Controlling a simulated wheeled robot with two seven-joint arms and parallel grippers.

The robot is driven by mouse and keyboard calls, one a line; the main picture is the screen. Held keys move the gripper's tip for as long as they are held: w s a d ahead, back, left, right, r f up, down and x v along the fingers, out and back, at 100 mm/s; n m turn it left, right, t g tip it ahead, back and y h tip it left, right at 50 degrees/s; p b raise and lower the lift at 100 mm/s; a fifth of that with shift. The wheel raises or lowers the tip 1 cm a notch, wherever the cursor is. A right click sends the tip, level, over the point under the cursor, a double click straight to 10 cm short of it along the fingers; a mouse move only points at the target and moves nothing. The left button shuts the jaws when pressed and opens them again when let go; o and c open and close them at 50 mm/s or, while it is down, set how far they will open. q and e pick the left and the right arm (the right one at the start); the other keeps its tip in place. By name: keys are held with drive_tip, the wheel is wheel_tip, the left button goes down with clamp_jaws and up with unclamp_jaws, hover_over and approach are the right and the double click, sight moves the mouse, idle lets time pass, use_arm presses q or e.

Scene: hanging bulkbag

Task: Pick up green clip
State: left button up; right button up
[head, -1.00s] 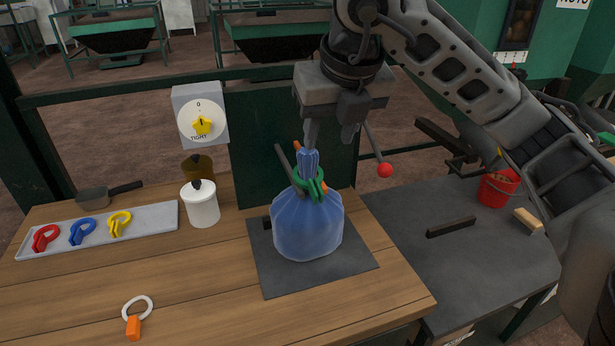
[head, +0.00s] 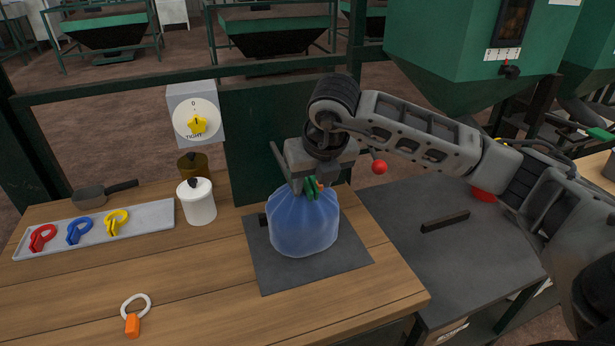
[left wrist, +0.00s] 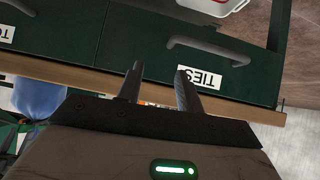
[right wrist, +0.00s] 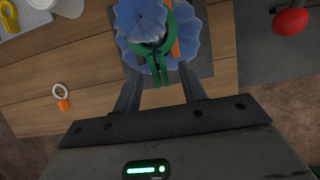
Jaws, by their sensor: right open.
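The green clip (head: 311,188) is around the gathered neck of the blue bag (head: 303,226), mostly hidden by my right gripper in the head view. The right wrist view shows the clip (right wrist: 152,52) as a ring around the neck, with its handles pointing toward my jaws. My right gripper (right wrist: 160,92) is open, its fingers on either side of the clip handles. The head view shows this gripper (head: 312,186) low over the bag's neck. My left gripper (left wrist: 157,84) is open and empty, facing green drawers.
The bag stands on a dark mat (head: 270,277). A grey tray (head: 150,218) holds red, blue and yellow clips. A white pot (head: 197,204) and a white ring with orange tag (head: 133,318) are on the table. A red ball (head: 379,167) is right of my right gripper.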

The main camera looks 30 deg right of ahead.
drive_tip(key=shift+w+f, duration=0.15)
drive_tip(key=shift+f, duration=0.2)
clamp_jaws()
drive_tip(key=shift+r, duration=0.1)
